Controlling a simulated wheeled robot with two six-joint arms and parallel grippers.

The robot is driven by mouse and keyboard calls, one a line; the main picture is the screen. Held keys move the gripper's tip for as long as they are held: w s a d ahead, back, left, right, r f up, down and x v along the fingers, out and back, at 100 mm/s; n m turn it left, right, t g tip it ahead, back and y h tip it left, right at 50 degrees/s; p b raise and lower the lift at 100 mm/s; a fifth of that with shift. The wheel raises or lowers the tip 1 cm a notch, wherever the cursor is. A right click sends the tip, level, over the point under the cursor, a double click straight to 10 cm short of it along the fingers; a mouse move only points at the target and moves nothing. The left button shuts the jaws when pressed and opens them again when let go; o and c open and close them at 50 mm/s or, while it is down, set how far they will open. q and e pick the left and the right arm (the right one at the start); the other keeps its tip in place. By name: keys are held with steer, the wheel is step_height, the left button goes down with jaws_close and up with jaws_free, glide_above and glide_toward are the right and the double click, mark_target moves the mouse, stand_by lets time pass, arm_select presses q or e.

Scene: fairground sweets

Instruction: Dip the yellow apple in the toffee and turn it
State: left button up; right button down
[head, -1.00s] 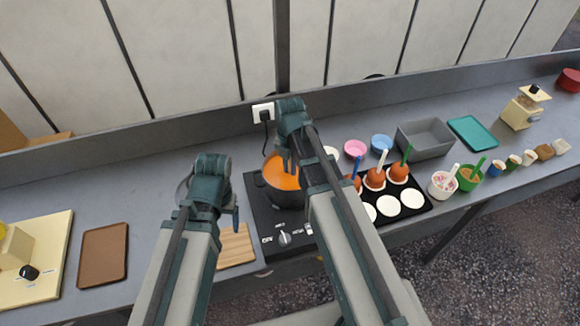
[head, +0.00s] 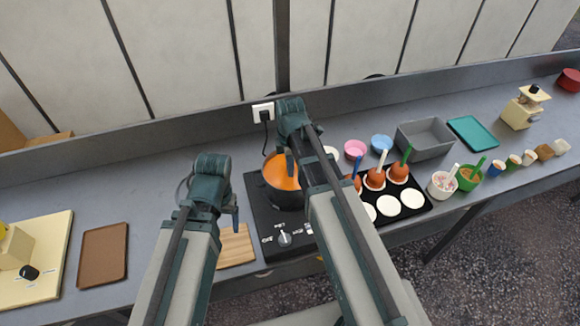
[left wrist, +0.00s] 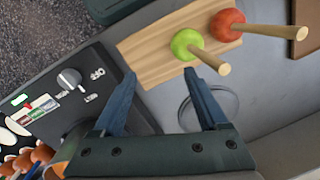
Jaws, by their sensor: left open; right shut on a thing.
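The black pot (head: 284,196) of orange toffee (head: 277,170) stands on the black hob (head: 262,222). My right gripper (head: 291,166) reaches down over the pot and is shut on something. The arm hides the held thing, and I cannot make out the yellow apple in either view. My left gripper (head: 234,219) is open and empty, left of the hob near the wooden board (head: 236,246). In the left wrist view its open fingers (left wrist: 160,76) are apart, with a green apple (left wrist: 187,43) and a red apple (left wrist: 227,24) on sticks beyond them on the board.
A black tray (head: 425,211) right of the pot holds coated apples (head: 398,172) and white discs. Pink (head: 355,149) and blue (head: 381,143) bowls, a grey bin (head: 425,138) and topping cups stand further right.

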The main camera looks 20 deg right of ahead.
steer(key=shift+m, duration=0.6)
steer(key=m, duration=1.1)
steer(key=n, duration=1.1)
steer(key=shift+r+p, duration=4.3)
